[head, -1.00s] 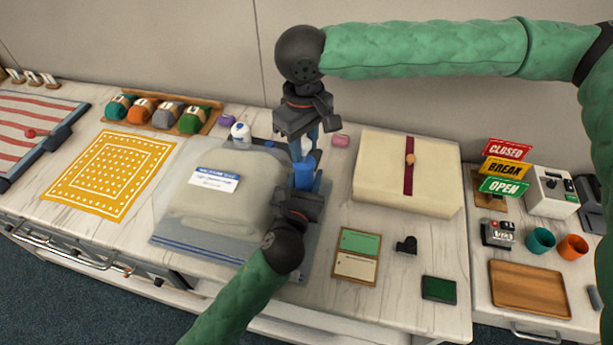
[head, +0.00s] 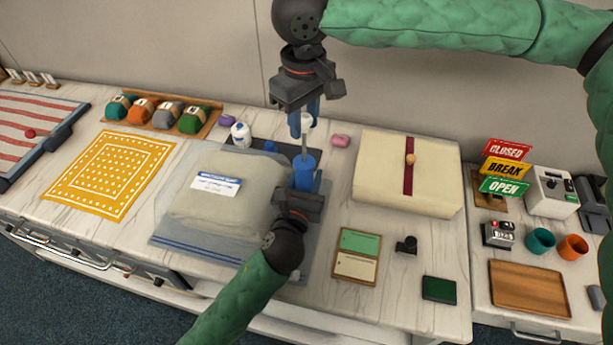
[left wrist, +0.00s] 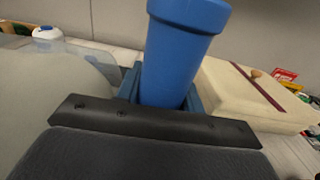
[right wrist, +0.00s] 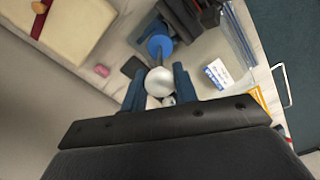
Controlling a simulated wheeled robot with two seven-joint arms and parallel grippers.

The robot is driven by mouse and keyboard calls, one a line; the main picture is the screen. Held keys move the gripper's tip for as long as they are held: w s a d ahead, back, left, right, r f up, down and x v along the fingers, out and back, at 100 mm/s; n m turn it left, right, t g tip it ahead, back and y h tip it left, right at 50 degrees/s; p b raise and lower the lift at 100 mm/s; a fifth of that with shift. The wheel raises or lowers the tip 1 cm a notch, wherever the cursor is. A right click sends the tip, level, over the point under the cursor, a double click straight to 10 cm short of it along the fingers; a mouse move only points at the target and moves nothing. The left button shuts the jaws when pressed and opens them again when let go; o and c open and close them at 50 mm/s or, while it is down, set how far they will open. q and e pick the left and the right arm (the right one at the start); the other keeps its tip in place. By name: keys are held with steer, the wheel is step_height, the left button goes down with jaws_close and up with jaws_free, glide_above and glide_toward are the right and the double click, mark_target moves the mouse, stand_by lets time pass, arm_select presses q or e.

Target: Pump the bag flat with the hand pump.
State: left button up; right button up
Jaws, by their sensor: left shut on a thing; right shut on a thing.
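The vacuum bag (head: 222,205) lies on the counter, clear plastic around a pale, puffed bundle with a white and blue label. The blue hand pump (head: 304,174) stands upright at the bag's right side. My left gripper (head: 301,192) is shut on the pump's blue body, which also shows in the left wrist view (left wrist: 180,50). My right gripper (head: 304,118) is above, shut on the pump's white handle, a round knob in the right wrist view (right wrist: 159,82). The thin rod shows between handle and body, so the handle is raised. The pump's lower end is hidden by my left gripper.
A cream box with a red strap (head: 435,170) stands right of the pump. A yellow patterned cloth (head: 110,170) lies left of the bag. A white bottle (head: 240,135) and a pink block (head: 341,141) are behind. A green and cream card board (head: 356,255) lies in front right.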

mark_target(304, 161)
steer(key=shift+f, duration=3.95)
steer(key=shift+r, duration=0.15)
stand_by(2.4)
